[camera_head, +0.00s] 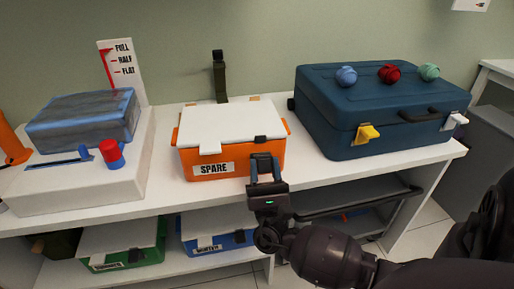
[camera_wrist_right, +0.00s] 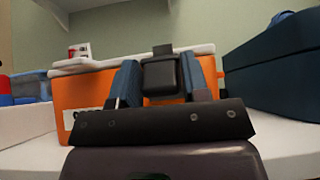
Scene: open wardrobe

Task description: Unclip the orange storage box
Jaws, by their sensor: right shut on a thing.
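The orange storage box (camera_head: 232,160) stands on the white shelf top, with a white lid (camera_head: 232,122) on it and a "SPARE" label on its front. A white clip (camera_head: 210,149) sits at the front left of the lid. My right gripper (camera_head: 265,167) is at the box's front right. In the right wrist view its blue fingers (camera_wrist_right: 160,80) are shut on a dark clip (camera_wrist_right: 160,74) at the box front. The clip's lower part is hidden by the gripper. The orange box also shows behind the fingers (camera_wrist_right: 85,92). My left gripper is not in view.
A blue suitcase (camera_head: 350,115) with several coloured balls and clips stands close on the right. A white unit with a grey-blue block (camera_head: 85,118) and red knob stands left. Green (camera_head: 122,250) and blue (camera_head: 215,238) boxes sit on the lower shelf.

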